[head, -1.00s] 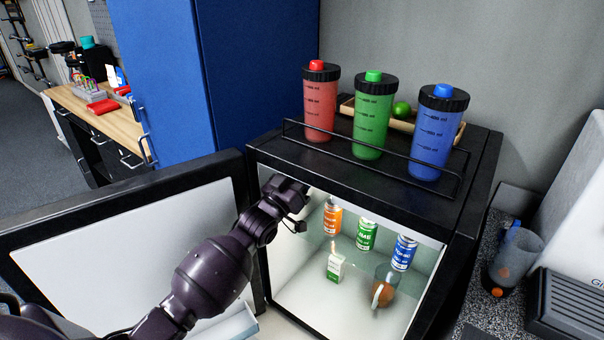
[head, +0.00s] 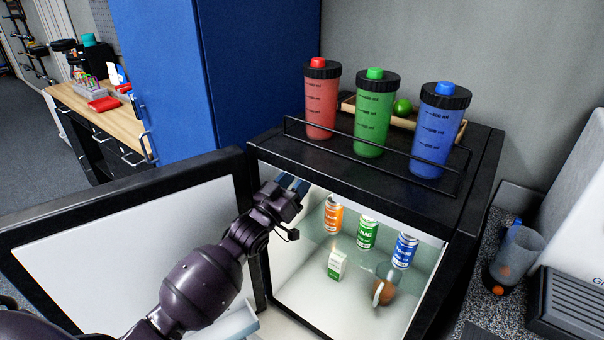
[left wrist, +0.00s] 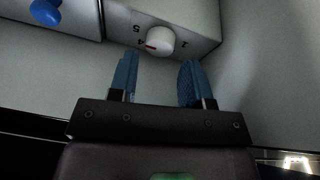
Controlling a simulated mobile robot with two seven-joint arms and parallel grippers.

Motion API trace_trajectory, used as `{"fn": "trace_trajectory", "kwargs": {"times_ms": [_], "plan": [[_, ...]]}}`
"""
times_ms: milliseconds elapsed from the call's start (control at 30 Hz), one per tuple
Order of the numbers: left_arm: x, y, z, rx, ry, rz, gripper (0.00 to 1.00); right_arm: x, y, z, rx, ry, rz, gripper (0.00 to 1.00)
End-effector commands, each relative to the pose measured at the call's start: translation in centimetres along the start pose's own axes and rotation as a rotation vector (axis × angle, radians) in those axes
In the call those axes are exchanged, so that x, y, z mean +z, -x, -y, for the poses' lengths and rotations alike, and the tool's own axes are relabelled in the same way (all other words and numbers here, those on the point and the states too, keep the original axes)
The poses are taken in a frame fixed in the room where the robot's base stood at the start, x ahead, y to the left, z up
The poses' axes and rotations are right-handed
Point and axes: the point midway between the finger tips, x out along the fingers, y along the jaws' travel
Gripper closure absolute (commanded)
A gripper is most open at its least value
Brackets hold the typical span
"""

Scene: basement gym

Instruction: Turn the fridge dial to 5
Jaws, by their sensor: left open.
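The fridge dial (left wrist: 161,40) is a white round knob on a white housing in the left wrist view. Its red mark points toward the printed 4; a 5 and a 1 also show around it. My left gripper (left wrist: 160,63) is open, its two blue fingers apart just short of the dial and on either side of it, not visibly touching. In the head view the left gripper (head: 291,185) is at the upper left of the open fridge (head: 350,180). The dial is hidden there. My right gripper is out of view.
The fridge door (head: 120,235) stands open at left. Inside are several cans, a small carton (head: 337,264) and a brown item (head: 384,290). Red (head: 321,105), green (head: 374,120) and blue (head: 439,135) bottles stand on top behind a rail. A blue knob-like thing (left wrist: 45,12) shows in the wrist view.

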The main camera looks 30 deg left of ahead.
Motion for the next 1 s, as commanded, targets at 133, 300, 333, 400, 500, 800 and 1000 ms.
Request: {"fn": "trace_trajectory", "kwargs": {"times_ms": [133,300,333,400,500,800,1000], "plan": [[0.1,3.0,0.1,-0.001,0.0,0.003,0.55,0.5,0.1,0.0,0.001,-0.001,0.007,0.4],[0.1,5.6,0.1,-0.001,0.0,0.004,0.55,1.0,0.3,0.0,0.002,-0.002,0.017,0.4],[0.1,6.0,0.1,-0.001,0.0,0.004,0.55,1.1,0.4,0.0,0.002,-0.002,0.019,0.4],[0.1,6.7,0.0,0.0,0.0,0.002,0.55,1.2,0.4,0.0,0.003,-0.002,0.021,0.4],[0.1,7.3,0.0,0.0,0.0,0.001,0.55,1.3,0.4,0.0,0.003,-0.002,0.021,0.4],[0.0,7.6,0.0,0.0,0.0,0.001,0.55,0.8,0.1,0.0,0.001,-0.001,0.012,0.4],[0.0,7.6,0.0,0.0,0.0,0.001,0.55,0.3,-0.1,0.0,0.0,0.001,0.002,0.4]]}}
